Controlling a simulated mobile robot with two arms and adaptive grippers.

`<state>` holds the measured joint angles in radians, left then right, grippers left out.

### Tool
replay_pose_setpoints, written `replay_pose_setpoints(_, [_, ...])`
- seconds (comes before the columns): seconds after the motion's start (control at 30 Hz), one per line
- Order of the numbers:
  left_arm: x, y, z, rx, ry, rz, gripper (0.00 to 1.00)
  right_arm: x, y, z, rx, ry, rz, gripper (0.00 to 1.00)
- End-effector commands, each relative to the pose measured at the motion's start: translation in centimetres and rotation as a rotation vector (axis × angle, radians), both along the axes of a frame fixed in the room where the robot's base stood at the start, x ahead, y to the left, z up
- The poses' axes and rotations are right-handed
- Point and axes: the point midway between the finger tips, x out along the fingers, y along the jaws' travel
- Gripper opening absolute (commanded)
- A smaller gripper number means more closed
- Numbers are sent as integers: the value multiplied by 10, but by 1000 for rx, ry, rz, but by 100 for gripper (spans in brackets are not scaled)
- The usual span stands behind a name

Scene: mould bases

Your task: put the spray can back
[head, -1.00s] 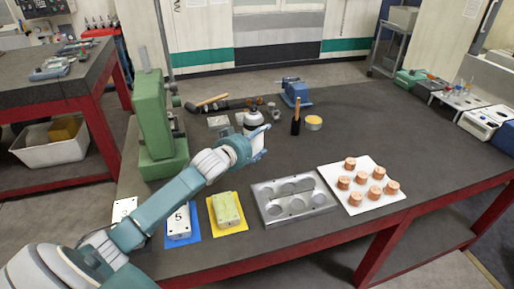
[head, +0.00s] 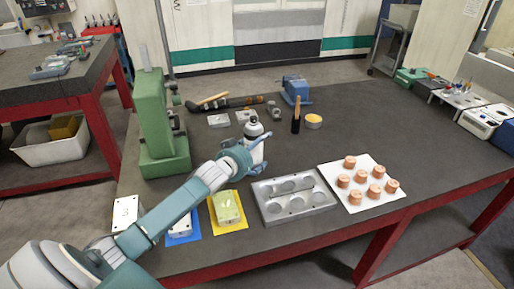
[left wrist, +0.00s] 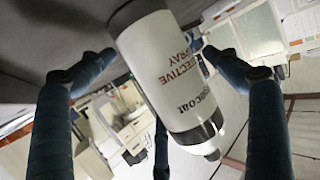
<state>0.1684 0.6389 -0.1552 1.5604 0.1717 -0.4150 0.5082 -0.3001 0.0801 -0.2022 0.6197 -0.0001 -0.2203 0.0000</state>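The white spray can (head: 253,129), with a dark band and a small nozzle top, is upright near the middle of the bench. My left gripper (head: 254,146) is around it, one blue finger curving along its right side. In the left wrist view the printed can (left wrist: 165,70) fills the middle, slanted, nozzle end low in the picture. The blue fingers (left wrist: 160,58) lie on both sides, with another partly behind it. They look closed around the can, though full contact is hard to see. Whether its base touches the bench is unclear. My right gripper is not in view.
A green press (head: 160,125) stands to the left. A grey mould plate (head: 292,198) and a white sheet (head: 345,175) with several copper cylinders lie to the right. A yellow mat (head: 238,225) lies in front. A wooden-handled tool (head: 296,118) stands behind right.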

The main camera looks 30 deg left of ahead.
Motion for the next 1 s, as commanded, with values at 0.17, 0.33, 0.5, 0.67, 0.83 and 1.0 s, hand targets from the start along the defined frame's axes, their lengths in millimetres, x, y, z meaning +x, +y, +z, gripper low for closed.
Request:
replay_pose_setpoints(0.17, [0, 0, 3, 1, -1, 0, 89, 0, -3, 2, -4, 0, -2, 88])
replay_pose_setpoints(0.33, [-16, -1, 5, 0, 2, -1, 89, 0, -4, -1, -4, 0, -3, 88])
replay_pose_setpoints(0.5, [-48, -4, 14, 2, 1, -2, 89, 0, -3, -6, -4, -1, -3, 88])
replay_pose_setpoints(0.67, [-80, -6, 24, 0, 3, 0, 89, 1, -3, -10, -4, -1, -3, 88])
replay_pose_setpoints(0.83, [-103, -8, 33, 0, 1, 1, 89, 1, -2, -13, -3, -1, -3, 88])
replay_pose_setpoints(1.0, [-113, -8, 38, 0, 0, 1, 89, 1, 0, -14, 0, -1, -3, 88])
